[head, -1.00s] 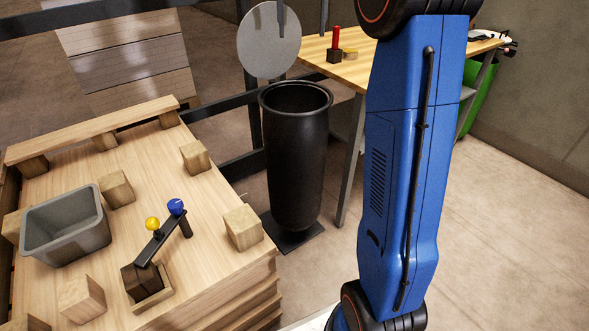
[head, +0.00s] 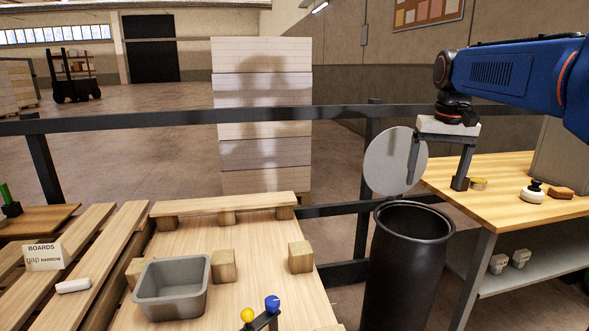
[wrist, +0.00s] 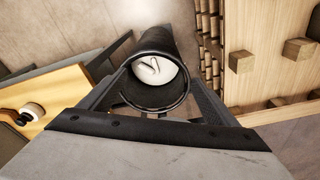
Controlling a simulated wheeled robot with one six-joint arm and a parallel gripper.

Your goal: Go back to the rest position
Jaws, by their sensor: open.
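My gripper (head: 436,184) is open and empty in the head view, fingers pointing down, above the black bin (head: 397,285) and near the right side of the grey round disc (head: 390,165). The left finger overlaps the disc in the picture; I cannot tell if they touch. In the wrist view my gripper (wrist: 162,95) has its fingers spread on either side of the bin's open mouth (wrist: 160,105). A pale object (wrist: 152,72) with a dark curved mark lies inside the bin.
A wooden table (head: 480,215) with small items stands right of the bin. A dark rail (head: 130,126) runs behind, before a tall stack (head: 262,130).

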